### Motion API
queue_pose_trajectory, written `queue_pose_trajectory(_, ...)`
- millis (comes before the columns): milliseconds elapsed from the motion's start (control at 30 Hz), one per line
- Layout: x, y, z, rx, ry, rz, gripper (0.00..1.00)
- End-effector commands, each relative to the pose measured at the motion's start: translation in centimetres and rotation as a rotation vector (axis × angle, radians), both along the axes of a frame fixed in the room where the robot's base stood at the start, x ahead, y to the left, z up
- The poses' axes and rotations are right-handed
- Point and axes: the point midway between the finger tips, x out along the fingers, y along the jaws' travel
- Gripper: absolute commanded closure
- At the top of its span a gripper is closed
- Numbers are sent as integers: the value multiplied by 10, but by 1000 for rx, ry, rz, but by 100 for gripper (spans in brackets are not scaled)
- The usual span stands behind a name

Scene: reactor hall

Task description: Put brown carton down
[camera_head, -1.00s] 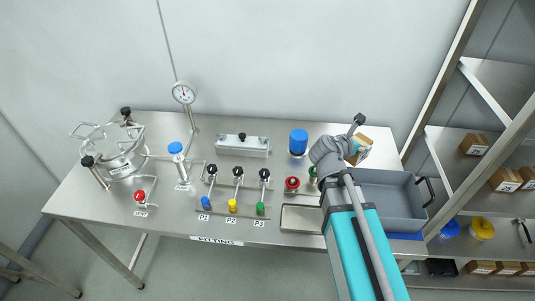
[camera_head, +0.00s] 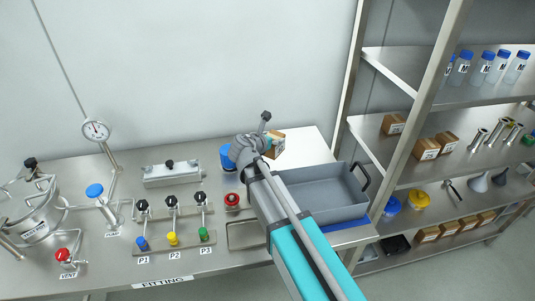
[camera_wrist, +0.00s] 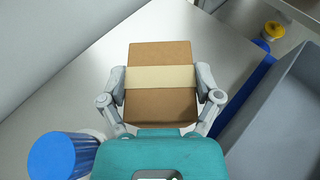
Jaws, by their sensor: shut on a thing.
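A brown carton (camera_wrist: 160,105) with a pale tape band shows in the wrist view, between the two fingers of my gripper (camera_wrist: 162,92). My gripper is shut on it from both sides. In the head view the carton (camera_head: 279,145) shows at the end of my gripper (camera_head: 266,146), over the back right part of the steel table (camera_head: 312,152). My arm hides part of the carton there. I cannot tell whether the carton touches the table top.
A grey bin (camera_head: 325,190) stands right of my arm, on a blue mat (camera_head: 345,224). A blue-capped jar (camera_head: 227,157) stands close left of my gripper; it also shows in the wrist view (camera_wrist: 52,155). Shelves (camera_head: 395,170) with several cartons stand at the right. Bare table lies behind the carton.

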Motion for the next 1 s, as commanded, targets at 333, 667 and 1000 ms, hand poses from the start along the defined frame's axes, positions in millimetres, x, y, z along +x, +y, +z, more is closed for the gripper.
queue_pose_trajectory(333,24,14,-36,0,0,0,70)
queue_pose_trajectory(667,28,17,-41,0,0,0,70)
queue_pose_trajectory(1000,30,18,-44,0,0,0,70)
